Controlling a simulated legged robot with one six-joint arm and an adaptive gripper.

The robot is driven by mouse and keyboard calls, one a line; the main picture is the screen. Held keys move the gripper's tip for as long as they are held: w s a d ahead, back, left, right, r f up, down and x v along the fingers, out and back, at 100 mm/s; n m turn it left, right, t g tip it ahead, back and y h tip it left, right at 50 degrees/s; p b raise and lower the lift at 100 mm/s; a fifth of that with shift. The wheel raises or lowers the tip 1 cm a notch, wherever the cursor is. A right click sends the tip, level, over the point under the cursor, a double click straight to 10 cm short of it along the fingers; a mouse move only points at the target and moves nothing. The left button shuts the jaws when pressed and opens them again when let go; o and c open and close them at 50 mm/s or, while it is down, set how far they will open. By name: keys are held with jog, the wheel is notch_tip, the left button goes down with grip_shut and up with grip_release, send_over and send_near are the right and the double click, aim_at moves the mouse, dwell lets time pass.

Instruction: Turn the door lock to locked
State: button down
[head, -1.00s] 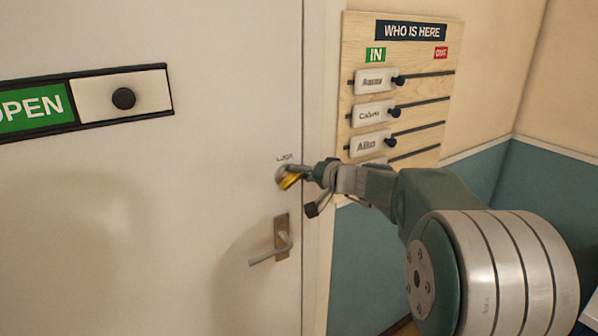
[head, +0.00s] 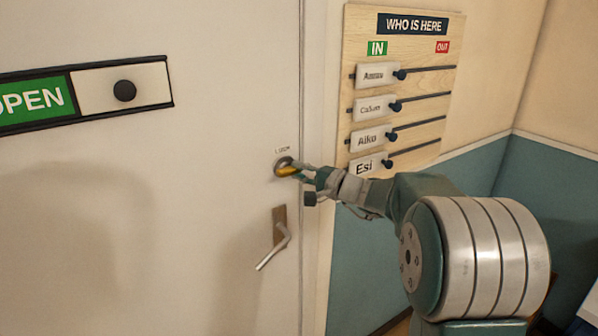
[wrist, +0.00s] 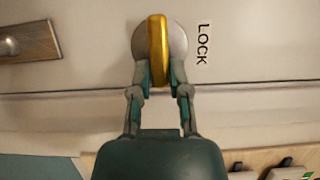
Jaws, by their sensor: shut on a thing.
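The door lock is a yellow thumb-turn (head: 287,171) on a round silver plate (wrist: 174,48), set in the white door (head: 190,220) near its right edge. It also shows in the wrist view (wrist: 157,45), with a LOCK label (wrist: 203,43) beside the plate. In the wrist view the yellow turn stands upright, between my fingers. My gripper (wrist: 159,80) is shut on the yellow turn, one finger on each side of it. In the head view my gripper (head: 300,172) reaches the lock from the right and hides part of it.
A door handle (head: 276,247) sits below the lock and slants down to the left. A sliding OPEN sign (head: 125,92) is on the door at left. A WHO IS HERE board (head: 420,90) with several name sliders hangs right of the door, above my arm.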

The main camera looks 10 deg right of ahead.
jog(key=shift+f, duration=0.4)
jog(key=c, duration=0.6)
grip_release()
jog(key=shift+d, duration=0.1)
jog(key=shift+r, duration=0.15)
jog(key=shift+s+d+r, duration=0.1)
jog(key=v, duration=1.2)
